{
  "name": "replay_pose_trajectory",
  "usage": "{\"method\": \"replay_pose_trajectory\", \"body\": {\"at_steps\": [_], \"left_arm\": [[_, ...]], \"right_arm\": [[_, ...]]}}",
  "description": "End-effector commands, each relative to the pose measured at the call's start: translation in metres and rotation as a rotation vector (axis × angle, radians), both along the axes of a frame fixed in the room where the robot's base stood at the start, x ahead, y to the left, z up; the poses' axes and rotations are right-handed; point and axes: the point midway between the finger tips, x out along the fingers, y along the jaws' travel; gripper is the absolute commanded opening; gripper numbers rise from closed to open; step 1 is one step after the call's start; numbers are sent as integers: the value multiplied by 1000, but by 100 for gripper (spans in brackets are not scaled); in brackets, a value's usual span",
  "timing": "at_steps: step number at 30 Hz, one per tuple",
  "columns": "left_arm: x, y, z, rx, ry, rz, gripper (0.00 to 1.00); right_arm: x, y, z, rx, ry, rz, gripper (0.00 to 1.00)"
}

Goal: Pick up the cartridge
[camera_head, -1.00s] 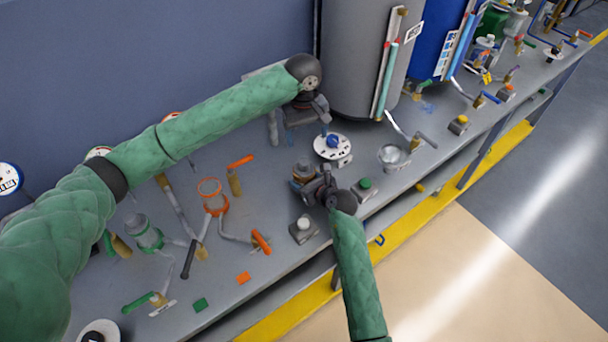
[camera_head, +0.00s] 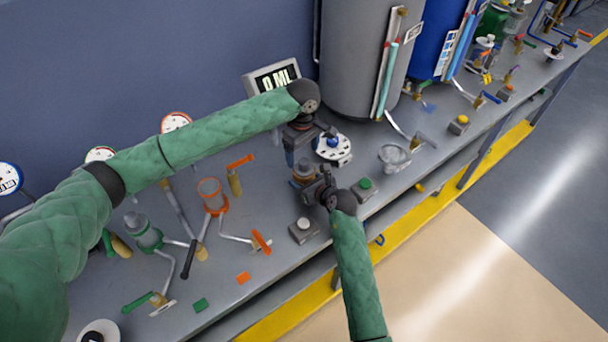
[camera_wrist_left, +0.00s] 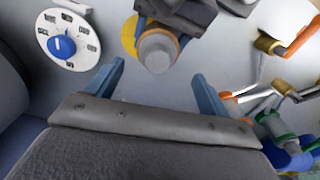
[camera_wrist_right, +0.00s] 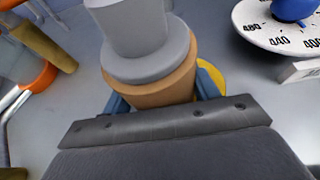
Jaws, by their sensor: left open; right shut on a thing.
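The cartridge appears to be a copper-coloured cylinder with a stepped grey top (camera_wrist_right: 150,55), upright over a yellow disc (camera_wrist_right: 208,82). In the head view the cartridge (camera_head: 303,169) is partly hidden between my grippers. My right gripper (camera_head: 318,188) is shut around its lower body; its fingertips are mostly hidden in the right wrist view. My left gripper (camera_wrist_left: 158,72) is open and empty. In the left wrist view the cartridge (camera_wrist_left: 157,50) shows just beyond and between its fingers. I cannot tell whether the cartridge rests on the disc.
A white dial with a blue knob (camera_head: 332,144) is close beside my left gripper. A display reading 0 ML (camera_head: 274,77) stands behind my left arm. A grey tank (camera_head: 355,60) stands at the back. Valves, pipes and an orange-rimmed cup (camera_head: 210,195) crowd the bench at left.

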Motion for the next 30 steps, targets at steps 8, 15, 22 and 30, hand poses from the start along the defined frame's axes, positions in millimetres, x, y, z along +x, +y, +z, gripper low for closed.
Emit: {"method": "replay_pose_trajectory", "body": {"at_steps": [8, 15, 22, 30], "left_arm": [[2, -1, -23, 2, 1, 0, 80], [3, -3, -51, 1, -1, -1, 80], [3, -3, -56, 1, -1, -1, 80], [3, -3, -56, 0, 0, -1, 43]], "right_arm": [[0, 0, 0, 0, 0, 0, 37], [0, 0, 0, 0, 0, 0, 37], [0, 0, 0, 0, 0, 0, 37], [0, 0, 0, 0, 0, 0, 37]]}}
